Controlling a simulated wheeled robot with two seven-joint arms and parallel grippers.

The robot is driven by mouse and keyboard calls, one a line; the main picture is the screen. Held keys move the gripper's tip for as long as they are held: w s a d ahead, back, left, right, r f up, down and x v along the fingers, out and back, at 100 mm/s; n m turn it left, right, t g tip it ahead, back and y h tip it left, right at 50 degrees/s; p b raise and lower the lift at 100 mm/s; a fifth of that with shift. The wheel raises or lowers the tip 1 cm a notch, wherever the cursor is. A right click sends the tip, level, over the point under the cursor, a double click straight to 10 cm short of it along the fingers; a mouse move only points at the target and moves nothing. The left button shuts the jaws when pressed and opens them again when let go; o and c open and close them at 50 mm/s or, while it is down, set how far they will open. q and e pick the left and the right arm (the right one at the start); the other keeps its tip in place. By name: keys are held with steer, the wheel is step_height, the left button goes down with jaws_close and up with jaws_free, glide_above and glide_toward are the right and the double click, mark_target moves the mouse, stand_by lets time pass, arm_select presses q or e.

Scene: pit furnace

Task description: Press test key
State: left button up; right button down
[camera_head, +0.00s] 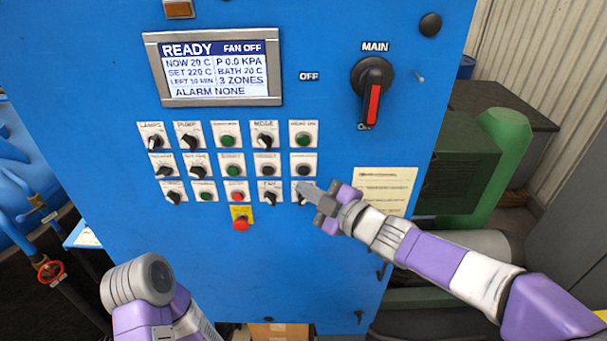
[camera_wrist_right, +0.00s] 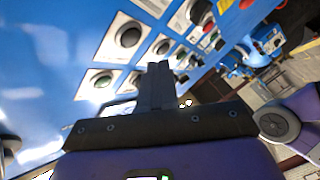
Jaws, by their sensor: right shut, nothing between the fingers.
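A blue panel (camera_head: 280,260) carries rows of small switches and buttons on white plates. I cannot read which one is the test key; most labels are too small. My right gripper (camera_head: 306,190) is shut and empty, its tip in front of the rightmost plate of the bottom row and hiding most of it. In the right wrist view the shut fingers (camera_wrist_right: 158,75) point at the panel, beside plates with dark round buttons (camera_wrist_right: 130,35). I cannot tell whether the tip touches anything. My left arm shows at the bottom left, without its gripper.
A display (camera_head: 215,68) reads READY, FAN OFF and ALARM NONE. A red button on a yellow plate (camera_head: 241,222) sits below the rows. A paper notice (camera_head: 385,185) is right of them.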

steer(key=s, duration=0.2)
steer(key=shift+s+b, duration=0.35)
steer(key=shift+s, duration=0.05)
stand_by(0.3)
steer(key=d+f+m+g+h+b, duration=0.25)
steer(key=f+m, duration=0.35)
steer(key=f, duration=1.1)
steer(key=d+f+m+g+h+b, duration=0.1)
steer(key=d+f+m+h, duration=0.3)
steer(key=f, duration=1.2)
steer(key=s+d+f+m+g+h+b, duration=0.1)
steer(key=s+f+m+g, duration=0.3)
steer(key=s+f, duration=0.6)
steer(key=s+d+f+m+g+b, duration=0.1)
steer(key=s+f+m+g+b, duration=0.1)
steer(key=s+f+m+g, duration=0.2)
steer(key=s+f+m, duration=0.2)
steer(key=s+f, duration=0.1)
steer(key=f, duration=0.3)
steer(key=s+f+m, duration=0.1)
steer(key=s+f, duration=0.3)
steer(key=f, duration=0.2)
steer(key=shift+f+m+h, duration=0.2)
steer(key=shift+m+h, duration=0.15)
steer(key=shift+m, duration=0.05)
